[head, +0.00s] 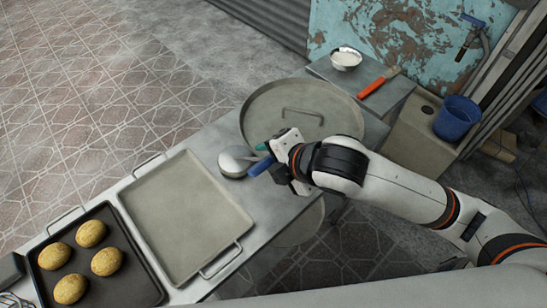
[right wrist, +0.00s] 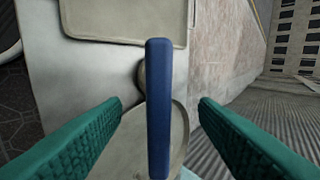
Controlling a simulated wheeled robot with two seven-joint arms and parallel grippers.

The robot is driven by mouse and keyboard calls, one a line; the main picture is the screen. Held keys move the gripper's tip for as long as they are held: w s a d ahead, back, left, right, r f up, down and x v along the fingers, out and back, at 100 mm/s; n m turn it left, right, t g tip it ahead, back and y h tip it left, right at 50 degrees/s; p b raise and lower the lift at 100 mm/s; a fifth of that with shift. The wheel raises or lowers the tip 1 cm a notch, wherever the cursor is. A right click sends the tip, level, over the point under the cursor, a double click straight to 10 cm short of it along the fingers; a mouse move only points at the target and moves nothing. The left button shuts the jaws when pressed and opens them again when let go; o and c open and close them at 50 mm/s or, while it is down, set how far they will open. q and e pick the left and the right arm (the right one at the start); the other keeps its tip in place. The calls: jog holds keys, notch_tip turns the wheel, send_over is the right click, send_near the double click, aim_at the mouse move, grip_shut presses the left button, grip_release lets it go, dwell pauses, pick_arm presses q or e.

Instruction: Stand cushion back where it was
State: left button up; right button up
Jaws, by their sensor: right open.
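The cushion (head: 235,161) is a pale grey rounded pad with a blue handle (head: 261,166). It is on the metal table between the rectangular tray and the round lid, its handle pointing right. My right gripper (head: 268,157) is at the handle. In the right wrist view the green fingers are wide apart, with the blue handle (right wrist: 158,110) between them and a gap on each side. The handle hides most of the pad there. I cannot tell whether the pad lies fully flat. My left gripper is not in view.
A round metal lid (head: 330,98) with a handle lies just behind my right gripper. A rectangular tray (head: 180,212) is left of the cushion, and a dark tray (head: 125,262) holds several round breads. A bowl (head: 346,58) and an orange-handled tool (head: 374,85) sit behind.

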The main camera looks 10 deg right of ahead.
dwell(0.4)
jog(key=p+v, duration=0.9)
dwell(1.3)
dwell(0.5)
